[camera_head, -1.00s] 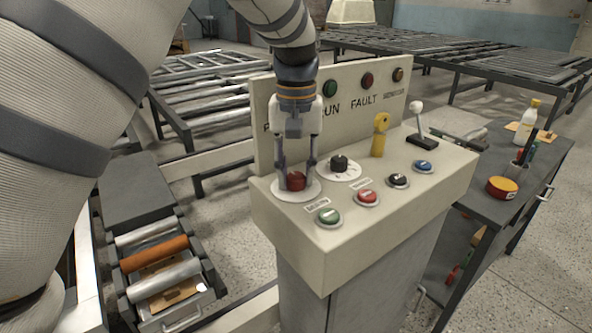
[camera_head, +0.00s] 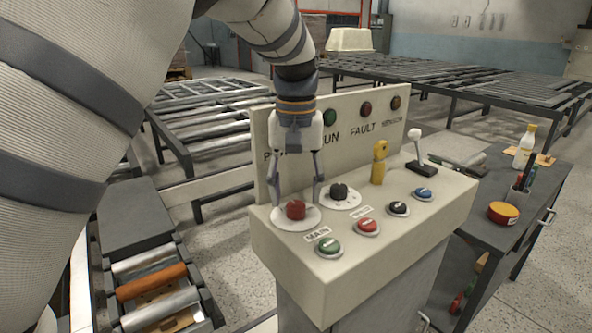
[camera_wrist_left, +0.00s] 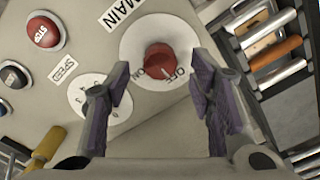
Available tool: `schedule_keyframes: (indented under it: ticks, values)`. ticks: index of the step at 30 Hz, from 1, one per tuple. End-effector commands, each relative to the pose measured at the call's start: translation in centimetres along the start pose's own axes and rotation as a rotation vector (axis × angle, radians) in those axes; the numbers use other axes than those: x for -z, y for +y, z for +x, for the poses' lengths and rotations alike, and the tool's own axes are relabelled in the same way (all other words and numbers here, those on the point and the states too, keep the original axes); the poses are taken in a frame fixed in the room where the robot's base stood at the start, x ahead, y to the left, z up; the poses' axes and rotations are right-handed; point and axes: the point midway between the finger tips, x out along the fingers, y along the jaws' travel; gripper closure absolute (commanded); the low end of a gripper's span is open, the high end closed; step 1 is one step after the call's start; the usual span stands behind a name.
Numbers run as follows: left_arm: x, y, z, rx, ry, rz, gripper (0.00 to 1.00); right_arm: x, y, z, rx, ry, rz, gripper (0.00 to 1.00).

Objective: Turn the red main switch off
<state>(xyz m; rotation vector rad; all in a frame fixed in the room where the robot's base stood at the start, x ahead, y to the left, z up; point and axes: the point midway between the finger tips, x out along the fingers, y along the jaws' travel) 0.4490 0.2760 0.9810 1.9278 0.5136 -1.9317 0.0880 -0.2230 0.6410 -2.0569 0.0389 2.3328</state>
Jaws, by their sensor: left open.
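The red main switch (camera_head: 295,209) is a round knob on a white dial at the left of the console's sloping top, beside the MAIN label. In the left wrist view the red knob (camera_wrist_left: 160,60) shows with ON and OFF lettering on its dial; I cannot tell clearly which mark it points to. My left gripper (camera_head: 297,200) is open above and behind the knob. Its fingers are spread wide and apart from the knob. In the left wrist view the gripper's fingertips (camera_wrist_left: 160,75) stand on either side, with the knob between and beyond them. My right gripper is not in view.
A black selector knob (camera_head: 340,192) is close to the right fingertip. A green button (camera_head: 328,246), a red button (camera_head: 366,226), a yellow key-like handle (camera_head: 379,163) and a lever (camera_head: 417,147) share the console. A roller conveyor (camera_head: 155,285) is at lower left.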

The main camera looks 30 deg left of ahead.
Motion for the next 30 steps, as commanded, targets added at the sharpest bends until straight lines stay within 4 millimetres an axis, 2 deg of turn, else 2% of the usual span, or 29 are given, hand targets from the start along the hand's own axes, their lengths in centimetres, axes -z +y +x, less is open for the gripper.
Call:
schedule_keyframes:
  ticks: [1,6,9,12,30]
  values:
    - [0.1,0.0,-1.6,-0.004,0.007,0.000,0.51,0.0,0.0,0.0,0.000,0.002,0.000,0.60]
    - [0.1,0.0,-6.2,-0.004,0.007,0.000,0.51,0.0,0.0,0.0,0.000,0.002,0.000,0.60]
    - [0.1,0.0,-8.1,-0.003,0.005,0.000,0.51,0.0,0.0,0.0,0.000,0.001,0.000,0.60]
    - [0.0,0.0,-9.2,-0.002,0.002,0.000,0.51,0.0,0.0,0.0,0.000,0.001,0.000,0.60]
    - [0.0,0.0,-9.7,-0.001,0.001,-0.001,0.51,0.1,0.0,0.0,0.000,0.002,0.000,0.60]
